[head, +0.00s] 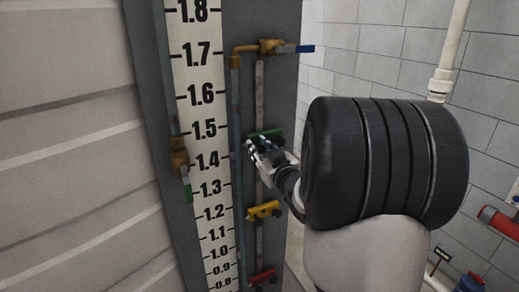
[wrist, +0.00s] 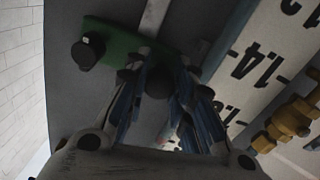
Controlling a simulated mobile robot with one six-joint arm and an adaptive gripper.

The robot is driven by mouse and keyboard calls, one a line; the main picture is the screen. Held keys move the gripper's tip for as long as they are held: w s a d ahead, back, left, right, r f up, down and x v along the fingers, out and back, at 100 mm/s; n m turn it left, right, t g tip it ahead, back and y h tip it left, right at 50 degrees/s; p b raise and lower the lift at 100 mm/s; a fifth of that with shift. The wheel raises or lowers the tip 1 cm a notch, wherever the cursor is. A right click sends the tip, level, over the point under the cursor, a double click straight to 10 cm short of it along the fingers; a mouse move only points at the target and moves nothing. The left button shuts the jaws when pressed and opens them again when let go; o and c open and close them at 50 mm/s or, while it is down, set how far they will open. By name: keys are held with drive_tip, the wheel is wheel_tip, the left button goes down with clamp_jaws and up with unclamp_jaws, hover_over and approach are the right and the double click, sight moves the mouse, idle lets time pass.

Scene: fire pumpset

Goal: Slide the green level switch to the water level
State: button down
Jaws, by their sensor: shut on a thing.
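The green level switch (head: 265,134) sits on a vertical grey rail, level with about 1.4 to 1.5 on the white scale (head: 205,120). My gripper (head: 258,148) is at the switch. In the wrist view the green plate (wrist: 124,44) has a black knob at its left end. My fingers (wrist: 162,88) are shut around a dark knob at the plate's other end, and partly hide it. A thin vertical sight tube (head: 237,150) runs between scale and rail. I cannot make out the water level in it.
A yellow switch (head: 264,210) and a red switch (head: 262,276) sit lower on the same rail. A brass valve with a blue handle (head: 292,48) is above. A brass valve with a green handle (head: 187,187) is left of the scale.

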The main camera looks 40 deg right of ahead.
wheel_tip(320, 180, up, 13)
drive_tip(key=p, duration=0.6)
drive_tip(key=shift+f, duration=0.15)
drive_tip(key=c, duration=1.3)
unclamp_jaws()
drive_tip(key=shift+f, duration=0.1)
drive_tip(key=shift+c, duration=0.2)
drive_tip(key=v, duration=1.2)
